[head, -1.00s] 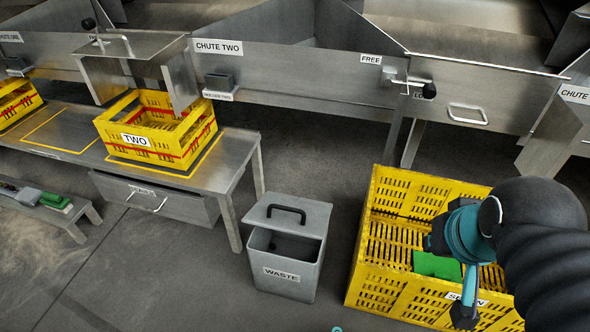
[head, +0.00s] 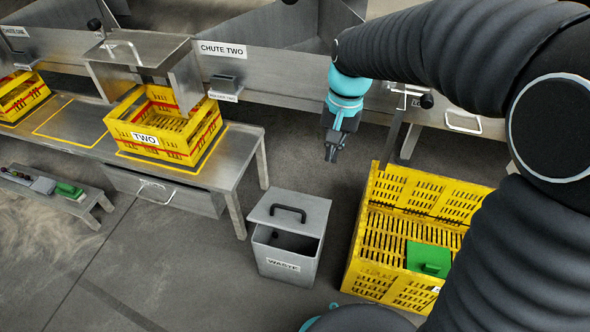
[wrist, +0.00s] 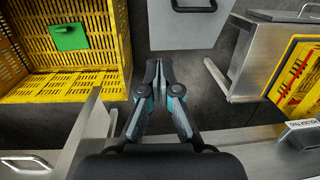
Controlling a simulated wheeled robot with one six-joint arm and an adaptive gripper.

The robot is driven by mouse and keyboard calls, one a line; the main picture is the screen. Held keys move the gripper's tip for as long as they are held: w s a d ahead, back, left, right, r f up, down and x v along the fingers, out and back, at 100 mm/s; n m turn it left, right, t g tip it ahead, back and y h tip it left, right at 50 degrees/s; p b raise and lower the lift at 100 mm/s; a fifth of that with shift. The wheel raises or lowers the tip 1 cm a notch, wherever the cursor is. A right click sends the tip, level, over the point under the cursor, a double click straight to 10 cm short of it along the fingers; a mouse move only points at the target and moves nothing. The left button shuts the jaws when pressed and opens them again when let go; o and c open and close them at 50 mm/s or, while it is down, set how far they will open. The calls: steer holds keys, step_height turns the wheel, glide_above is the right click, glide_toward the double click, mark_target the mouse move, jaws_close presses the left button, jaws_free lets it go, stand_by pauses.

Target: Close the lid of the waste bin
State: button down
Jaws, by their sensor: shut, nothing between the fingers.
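The grey waste bin (head: 283,268) stands on the floor in the head view, with a WASTE label on its front. Its flat grey lid (head: 270,209) has a black handle (head: 288,213) and covers the back part of the top. A dark gap shows at the front, so the bin is partly open. The lid also shows at the top of the wrist view (wrist: 180,32), with part of the handle cut off by the frame edge. My gripper (head: 331,156) is shut and empty, up in the air behind and to the right of the bin. Its closed fingertips show in the wrist view (wrist: 158,64).
A yellow crate (head: 378,285) holding a green block (head: 428,258) stands right of the bin. A metal table (head: 236,168) with a yellow crate labelled TWO (head: 160,153) is to the left. Metal chutes (head: 262,72) run behind. Floor in front of the bin is clear.

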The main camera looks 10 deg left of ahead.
steer(key=w+a+f+g+h+p, duration=0.1)
steer(key=a+f, duration=0.1)
steer(key=a, duration=0.2)
steer(key=w+a+f+g+p, duration=0.1)
steer(key=a+f+p, duration=0.15)
steer(key=a, duration=0.25)
steer(key=b, duration=0.1)
glide_above(290, 214)
steer(key=w+x, duration=0.1)
steer(key=x, duration=0.3)
steer(key=w+x, duration=0.1)
steer(key=x, duration=0.4)
steer(key=w+x, duration=0.1)
steer(key=x, duration=0.3)
steer(key=shift+f, duration=0.75)
